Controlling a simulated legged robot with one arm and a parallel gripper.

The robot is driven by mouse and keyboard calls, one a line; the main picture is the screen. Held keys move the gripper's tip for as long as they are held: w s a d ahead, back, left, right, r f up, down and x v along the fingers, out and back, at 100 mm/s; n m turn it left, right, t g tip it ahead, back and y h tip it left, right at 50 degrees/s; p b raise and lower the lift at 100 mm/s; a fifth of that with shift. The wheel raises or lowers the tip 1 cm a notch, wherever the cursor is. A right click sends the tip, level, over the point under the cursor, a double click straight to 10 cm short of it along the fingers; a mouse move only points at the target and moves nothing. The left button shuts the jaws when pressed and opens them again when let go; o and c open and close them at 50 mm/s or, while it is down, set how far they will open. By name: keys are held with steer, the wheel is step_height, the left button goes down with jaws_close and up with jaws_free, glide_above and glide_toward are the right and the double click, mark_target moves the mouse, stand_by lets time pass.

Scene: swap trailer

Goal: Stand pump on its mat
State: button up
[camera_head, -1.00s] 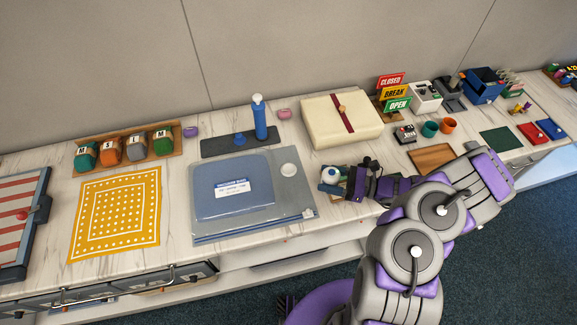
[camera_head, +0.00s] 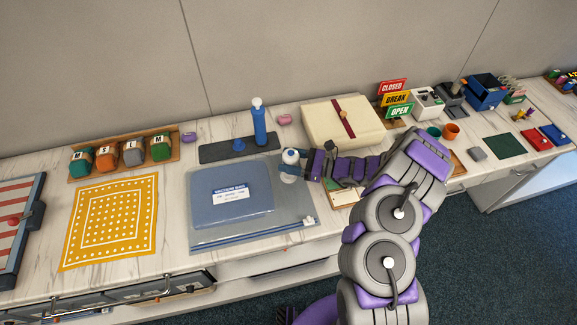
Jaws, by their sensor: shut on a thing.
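A tall blue pump-like cylinder (camera_head: 259,124) with a white top stands upright at the right part of the long dark mat (camera_head: 212,153), near the wall. A small blue knob-like piece (camera_head: 238,145) sits on the same mat. My gripper (camera_head: 293,167) is shut on a small white and blue thing (camera_head: 290,156), over the right edge of the clear vacuum bag (camera_head: 207,240). The jaws hide part of the held thing and the bag's white round valve area. I cannot tell whether the held thing touches the bag.
A cream box (camera_head: 318,115) with a red ribbon stands behind my arm. A pink piece (camera_head: 284,119) lies between it and the blue cylinder. A yellow cloth (camera_head: 110,220) lies left of the bag, with labelled rolls (camera_head: 122,154) behind it.

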steer(key=shift+w+a+f+b, duration=0.1)
steer(key=shift+a+f+b, duration=0.15)
steer(key=shift+f, duration=0.55)
steer(key=shift+a+f+b, duration=0.1)
steer(key=shift+f+b, duration=0.2)
steer(key=shift+f, duration=0.5)
steer(key=shift+f, duration=0.2)
steer(key=o, duration=1.3)
steer(key=shift+o, duration=0.2)
steer(key=shift+d+p, duration=0.25)
steer(key=shift+p, duration=0.05)
steer(key=d, duration=0.2)
steer(key=s+d+p, duration=0.1)
steer(key=d, duration=0.2)
steer(key=d+r, duration=0.1)
steer(key=d, duration=0.1)
steer(key=shift+s+d, duration=0.15)
step_height(320, 180, up, 7)
steer(key=p, duration=0.1)
steer(key=shift+p, duration=0.35)
